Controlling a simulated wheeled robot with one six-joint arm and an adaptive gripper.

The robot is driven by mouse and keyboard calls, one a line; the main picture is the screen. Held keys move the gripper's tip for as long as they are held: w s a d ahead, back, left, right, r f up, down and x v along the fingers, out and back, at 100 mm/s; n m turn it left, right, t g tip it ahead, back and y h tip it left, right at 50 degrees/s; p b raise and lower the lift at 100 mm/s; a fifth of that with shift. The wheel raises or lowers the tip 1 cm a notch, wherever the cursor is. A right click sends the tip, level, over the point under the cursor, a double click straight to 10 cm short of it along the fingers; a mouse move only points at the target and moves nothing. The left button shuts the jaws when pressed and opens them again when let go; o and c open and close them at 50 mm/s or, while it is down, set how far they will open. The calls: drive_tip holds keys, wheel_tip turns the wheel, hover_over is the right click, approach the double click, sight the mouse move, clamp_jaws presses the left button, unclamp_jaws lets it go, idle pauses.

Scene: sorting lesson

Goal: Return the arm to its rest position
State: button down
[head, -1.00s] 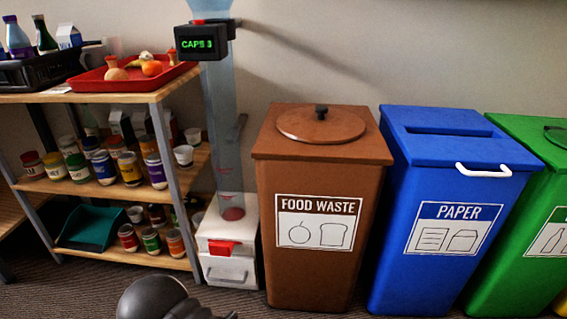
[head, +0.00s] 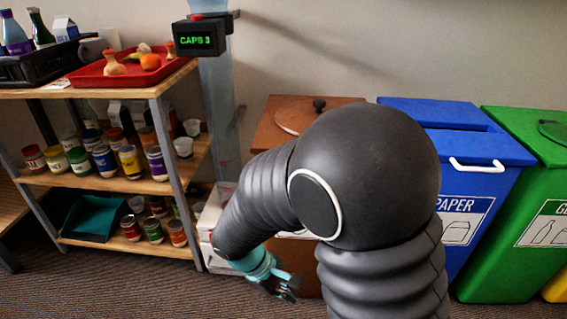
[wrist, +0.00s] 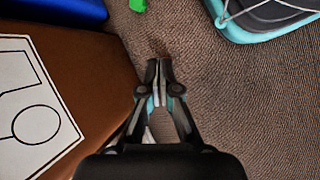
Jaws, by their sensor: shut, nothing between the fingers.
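My arm fills the centre of the head view, a dark grey ribbed arm with a teal wrist. My gripper (head: 287,291) points down to the lower right there, in front of the brown food waste bin (head: 270,135). In the wrist view my gripper (wrist: 159,72) is shut with its fingertips together and nothing between them. It is over the carpet, just right of the brown bin's labelled front (wrist: 85,60). Much of the brown bin is hidden behind my arm in the head view.
The blue paper bin (head: 490,185) and green bin (head: 545,200) stand at right. A shelf (head: 110,187) with jars and a red tray (head: 115,79) is at left. A caps tube (head: 217,110) stands between. A teal-rimmed object (wrist: 235,33) lies on the carpet (wrist: 225,110).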

drive_tip(key=s+d+r+m+t+y+p, duration=0.1)
drive_tip(key=s+d+r+m+t+y, duration=0.1)
drive_tip(key=r, duration=0.6)
drive_tip(key=s+d+r+m+t+y+p, duration=0.2)
drive_tip(key=s+d+r+m, duration=0.1)
drive_tip(key=d+r+m, duration=0.3)
drive_tip(key=s+d+r+m+t+y+p, duration=0.1)
drive_tip(key=d+r, duration=0.5)
drive_tip(key=r, duration=0.6)
drive_tip(key=s+m+p, duration=0.1)
drive_tip(key=s+m, duration=0.1)
drive_tip(key=shift+s+d+r+m+t+y, duration=0.25)
drive_tip(key=shift+s+d+m+t+y, duration=0.1)
drive_tip(key=shift+d+m+t+y, duration=0.05)
